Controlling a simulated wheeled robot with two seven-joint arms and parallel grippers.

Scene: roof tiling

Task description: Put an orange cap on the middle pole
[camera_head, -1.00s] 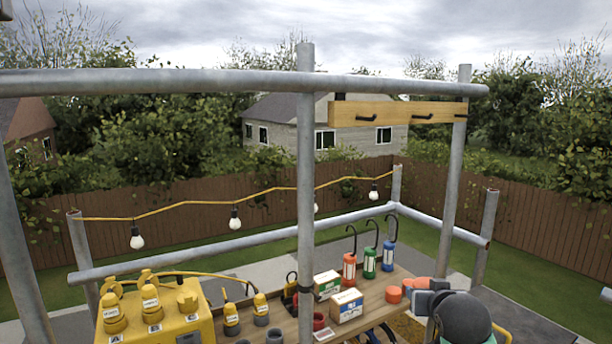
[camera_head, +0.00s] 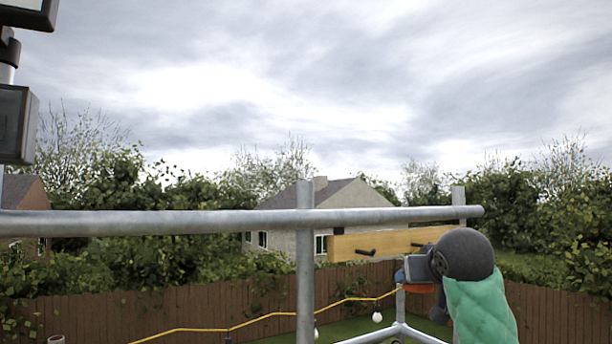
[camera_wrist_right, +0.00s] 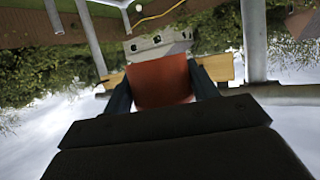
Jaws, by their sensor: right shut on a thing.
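The middle pole (camera_head: 305,262) stands upright in the head view. Its top end stands just above the long horizontal grey pipe (camera_head: 180,222). My right gripper (camera_head: 408,276) is shut on an orange cap (camera_head: 424,288), right of the middle pole and lower than its top. The cap is clear of the pole. Most of the cap hides behind my gripper in the head view. In the right wrist view the orange cap (camera_wrist_right: 162,82) fills the space between the two dark fingers. My left gripper is not in view.
A wooden board (camera_head: 385,244) with dark hooks hangs between the poles, just behind my right gripper. A right pole (camera_head: 459,202) stands beyond. A string of bulbs (camera_head: 317,333) hangs low. A dark lamp-like fixture (camera_head: 15,125) is at upper left. Open sky lies above the pipe.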

